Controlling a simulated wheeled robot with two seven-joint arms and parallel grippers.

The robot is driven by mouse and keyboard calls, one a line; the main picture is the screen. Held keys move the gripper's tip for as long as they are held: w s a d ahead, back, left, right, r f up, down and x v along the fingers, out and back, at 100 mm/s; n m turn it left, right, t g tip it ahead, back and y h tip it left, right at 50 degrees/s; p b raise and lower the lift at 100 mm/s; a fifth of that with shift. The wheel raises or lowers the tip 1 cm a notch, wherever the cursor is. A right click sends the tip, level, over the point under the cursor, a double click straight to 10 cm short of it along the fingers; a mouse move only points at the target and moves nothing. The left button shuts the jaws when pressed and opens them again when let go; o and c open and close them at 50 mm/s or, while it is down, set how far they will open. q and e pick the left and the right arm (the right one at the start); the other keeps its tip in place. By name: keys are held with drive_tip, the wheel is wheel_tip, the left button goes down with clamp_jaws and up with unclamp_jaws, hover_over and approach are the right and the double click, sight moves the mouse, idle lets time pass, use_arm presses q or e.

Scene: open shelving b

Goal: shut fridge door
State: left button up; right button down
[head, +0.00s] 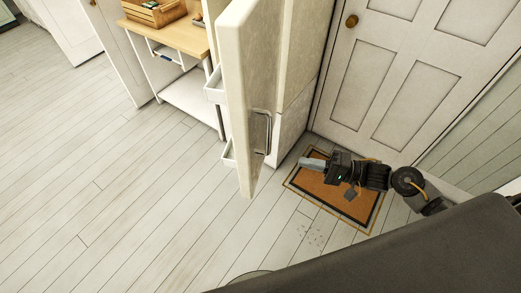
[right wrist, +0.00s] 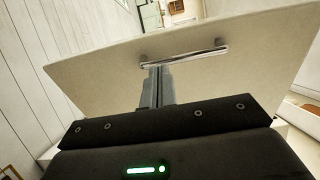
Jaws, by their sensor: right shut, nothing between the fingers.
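The cream fridge door (head: 237,95) stands open in the head view, seen nearly edge-on. Its metal handle (head: 261,132) is on the right-facing outer side. White door bins (head: 228,153) stick out on the left, inner side. My right gripper (head: 305,163) is shut and empty, to the right of the door and apart from the handle in the head view. In the right wrist view, the shut fingers (right wrist: 156,85) point at the door's outer face (right wrist: 100,75), just below the handle (right wrist: 185,56). I cannot tell whether they touch it. My left gripper is not in view.
A white panelled door (head: 395,75) with a brass knob stands at the back right. An orange mat (head: 335,205) lies under my right arm. A wood-topped shelf unit (head: 180,35) with a wooden crate (head: 152,12) stands beyond the fridge door. The plank floor at left is clear.

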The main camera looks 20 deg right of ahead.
drive_tip(key=p, duration=0.3)
approach(251, 151)
drive_tip(key=x, duration=0.3)
drive_tip(key=r+x, duration=0.1)
drive_tip(key=x, duration=0.1)
drive_tip(key=shift+s+a, duration=0.15)
drive_tip(key=shift+a, duration=0.1)
drive_tip(key=shift+p+x, duration=0.35)
drive_tip(key=shift+x, duration=0.45)
drive_tip(key=shift+f, duration=0.2)
drive_tip(key=shift+a, duration=0.1)
